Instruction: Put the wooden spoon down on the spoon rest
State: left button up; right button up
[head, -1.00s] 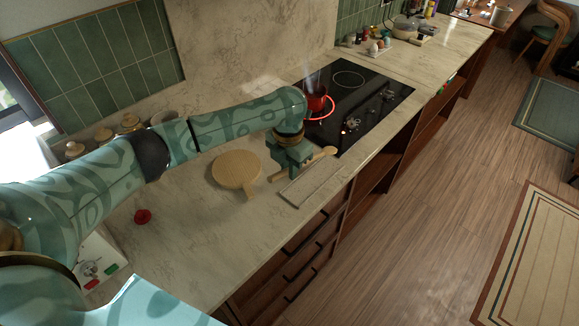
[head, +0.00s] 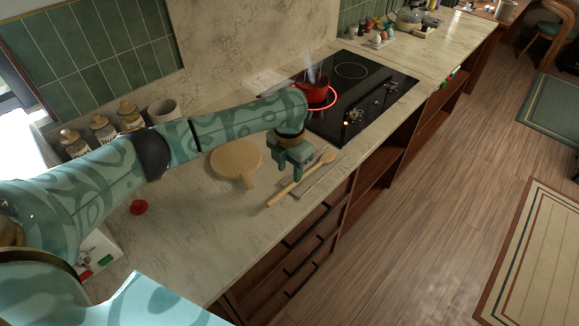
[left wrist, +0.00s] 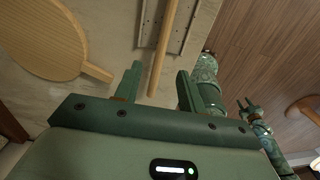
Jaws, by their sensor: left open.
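The wooden spoon (head: 290,189) lies aslant on the counter's front part, its bowl toward the stove. The grey spoon rest (head: 318,180) lies under and beside it; the handle end reaches past the rest. My left gripper (head: 288,176) is open just above the spoon. In the left wrist view the spoon handle (left wrist: 164,50) runs between the two spread fingers (left wrist: 158,84), apart from both, over the left part of the rest (left wrist: 182,22). Whether the spoon touches the rest along its length is hard to tell. My right gripper (left wrist: 248,110) shows small in the left wrist view.
A round wooden board (head: 236,158) lies left of the gripper. A steaming red pot (head: 312,88) stands on a glowing ring of the black cooktop (head: 365,105). Jars (head: 130,115) stand at the back left. A red knobbed object (head: 139,207) lies nearer me.

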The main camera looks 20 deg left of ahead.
pick_arm(q)
notch_tip(320, 180, up, 16)
jog(key=p, duration=0.4)
jog(key=shift+r, duration=0.15)
jog(key=shift+s, duration=0.1)
